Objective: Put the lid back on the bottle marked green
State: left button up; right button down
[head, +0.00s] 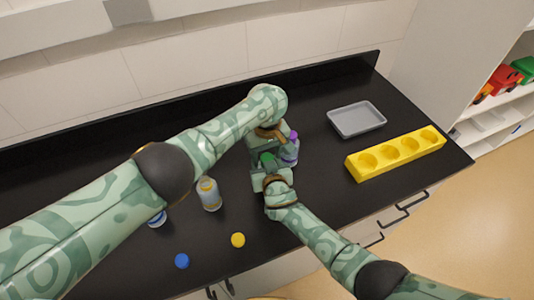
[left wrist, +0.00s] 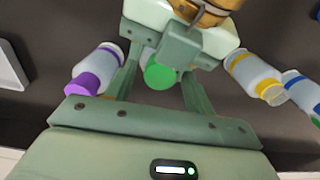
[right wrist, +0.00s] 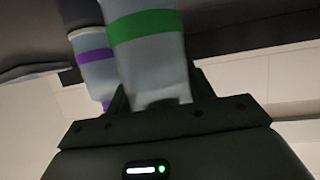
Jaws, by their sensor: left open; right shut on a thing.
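The green lid (head: 267,158) shows between my two grippers in the head view. In the left wrist view the green lid (left wrist: 160,77) lies between the open fingers of my left gripper (left wrist: 160,85), in line with the bottle's top; I cannot tell whether it is fully seated. My left gripper (head: 268,142) is above and behind the bottle in the head view. My right gripper (head: 268,178) is shut on the green-banded bottle (right wrist: 146,55), which fills the right wrist view's middle. The arms hide most of this bottle in the head view.
A purple-lidded bottle (head: 290,152) stands close on the right. A yellow-banded bottle (head: 209,194) and a blue-banded bottle (head: 157,219) stand left. Blue (head: 182,261) and yellow (head: 238,240) lids lie in front. A grey tray (head: 331,121) and yellow holed block (head: 357,176) are right.

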pick_arm(q)
jog(key=c, duration=1)
jog(key=m, duration=0.6)
jog(key=shift+m, duration=0.3)
jog(key=o, duration=1)
jog(key=shift+o, duration=0.2)
